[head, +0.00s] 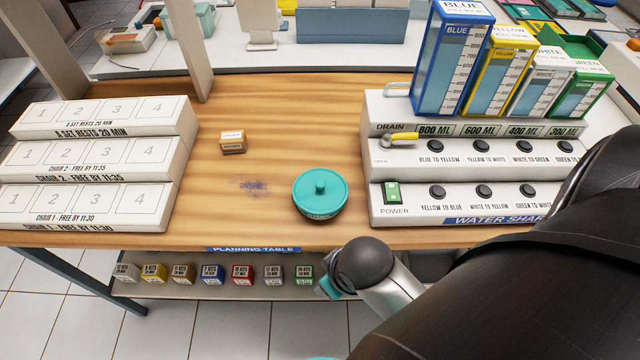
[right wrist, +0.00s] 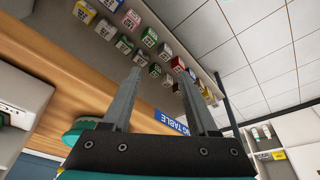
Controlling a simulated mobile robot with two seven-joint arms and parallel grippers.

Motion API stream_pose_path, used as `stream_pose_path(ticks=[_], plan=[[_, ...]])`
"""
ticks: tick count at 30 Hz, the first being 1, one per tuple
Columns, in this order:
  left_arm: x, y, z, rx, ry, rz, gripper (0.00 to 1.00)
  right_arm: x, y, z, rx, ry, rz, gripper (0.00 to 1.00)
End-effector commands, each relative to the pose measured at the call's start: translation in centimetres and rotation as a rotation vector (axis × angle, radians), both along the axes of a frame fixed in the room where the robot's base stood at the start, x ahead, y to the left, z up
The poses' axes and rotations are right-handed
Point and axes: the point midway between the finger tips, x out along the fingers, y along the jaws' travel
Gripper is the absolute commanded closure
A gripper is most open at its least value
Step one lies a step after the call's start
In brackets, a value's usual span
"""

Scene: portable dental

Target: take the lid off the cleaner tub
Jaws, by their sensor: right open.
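The cleaner tub (head: 318,216) stands upright on the wooden table near its front edge. Its round teal lid (head: 322,188) with a knob on top is on it. In the right wrist view a teal rounded shape at the left, apparently the lid (right wrist: 78,133), is partly hidden behind my gripper. My right gripper (right wrist: 160,85) is open, with nothing between its fingers. In the head view my right arm reaches in from the right, and its hand is mostly hidden at the table's front edge, below and right of the tub. My left gripper is not in view.
The white water-sharing station (head: 376,158) with coloured tanks stands right of the tub. White numbered tiers (head: 100,155) stand at the left. A small box (head: 232,141) lies behind the tub. Several small blocks (head: 213,274) line a shelf below the front edge.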

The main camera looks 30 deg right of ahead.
Motion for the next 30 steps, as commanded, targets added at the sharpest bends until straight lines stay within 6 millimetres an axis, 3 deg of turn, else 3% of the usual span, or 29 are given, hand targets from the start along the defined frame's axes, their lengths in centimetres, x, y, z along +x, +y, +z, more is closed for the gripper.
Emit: stream_pose_path(ticks=[5, 7, 14, 18, 21, 24, 27, 30], plan=[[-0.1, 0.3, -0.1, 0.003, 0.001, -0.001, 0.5, 0.9, -0.4, 4.8, -0.023, -0.074, 0.019, 0.41], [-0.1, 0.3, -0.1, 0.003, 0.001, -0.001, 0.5, 4.0, -1.1, 7.8, -0.085, -0.213, 0.072, 0.41], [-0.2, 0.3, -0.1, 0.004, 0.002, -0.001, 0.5, 12.8, -2.1, 14.1, -0.308, -0.602, 0.254, 0.41], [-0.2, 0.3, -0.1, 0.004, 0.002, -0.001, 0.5, 17.7, -1.6, 19.7, -0.495, -0.869, 0.4, 0.41], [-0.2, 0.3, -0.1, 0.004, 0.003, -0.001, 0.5, 20.6, -0.2, 25.0, -0.676, -1.093, 0.538, 0.41], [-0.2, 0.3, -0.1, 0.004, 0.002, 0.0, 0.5, 22.3, 2.2, 30.4, -0.886, -1.32, 0.696, 0.41], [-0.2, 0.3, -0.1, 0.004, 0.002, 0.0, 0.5, 22.5, 5.4, 35.0, -1.109, -1.532, 0.863, 0.41], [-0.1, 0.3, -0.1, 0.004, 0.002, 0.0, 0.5, 21.6, 9.0, 38.3, -1.346, -1.726, 1.042, 0.41]])
